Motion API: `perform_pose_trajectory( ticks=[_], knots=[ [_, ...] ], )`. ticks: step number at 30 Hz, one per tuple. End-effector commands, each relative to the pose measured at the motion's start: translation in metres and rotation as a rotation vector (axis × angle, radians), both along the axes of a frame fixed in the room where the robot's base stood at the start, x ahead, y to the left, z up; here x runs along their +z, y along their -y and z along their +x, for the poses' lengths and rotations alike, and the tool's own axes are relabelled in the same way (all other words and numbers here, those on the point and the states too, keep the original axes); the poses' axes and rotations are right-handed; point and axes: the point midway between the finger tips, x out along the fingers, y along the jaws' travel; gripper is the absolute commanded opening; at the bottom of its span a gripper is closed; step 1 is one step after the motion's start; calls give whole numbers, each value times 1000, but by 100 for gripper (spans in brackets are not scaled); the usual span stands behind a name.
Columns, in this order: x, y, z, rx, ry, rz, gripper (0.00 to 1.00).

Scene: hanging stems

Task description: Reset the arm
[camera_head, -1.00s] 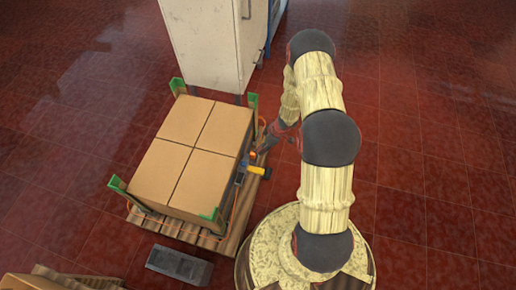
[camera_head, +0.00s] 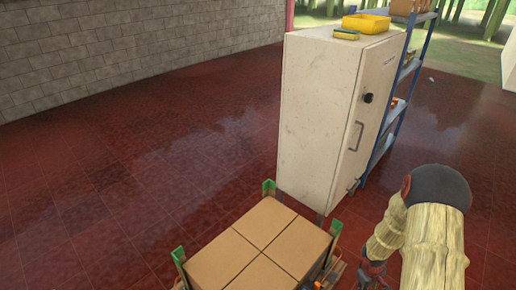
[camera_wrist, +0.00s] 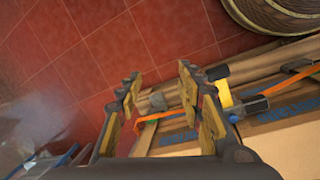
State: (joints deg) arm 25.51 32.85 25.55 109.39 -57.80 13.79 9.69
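My gripper (camera_wrist: 160,95) is open in the wrist view. Its two fingers are spread apart with nothing held between them. It points down past the edge of the wooden pallet (camera_wrist: 265,62) toward the red tiled floor. A tool with a yellow part and dark ends (camera_wrist: 225,94) lies just right of the right finger; I cannot tell whether they touch. In the head view my arm (camera_head: 434,245) shows at the lower right, bent, with its lower end beside the boxes, where the gripper is cut off by the frame.
Cardboard boxes (camera_head: 262,238) stand on the pallet between green-topped corner posts (camera_head: 180,256). Behind them is a tall white cabinet (camera_head: 318,120) with a yellow bin (camera_head: 366,24) on top. A blue shelf (camera_head: 398,112) adjoins it. The red floor (camera_head: 130,165) at left is clear.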

Motion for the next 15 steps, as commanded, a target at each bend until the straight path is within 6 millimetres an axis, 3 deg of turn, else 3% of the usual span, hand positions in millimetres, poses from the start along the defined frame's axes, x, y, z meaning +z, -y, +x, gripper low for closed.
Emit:
perform_pose_trajectory(
  ticks=[1,6,15],
  knots=[
    [27,1,-2,-37,-3,-24,38],
    [103,-8,-19,-165,-25,-72,38],
    [219,-55,-51,-339,-12,-63,38]
  ],
)
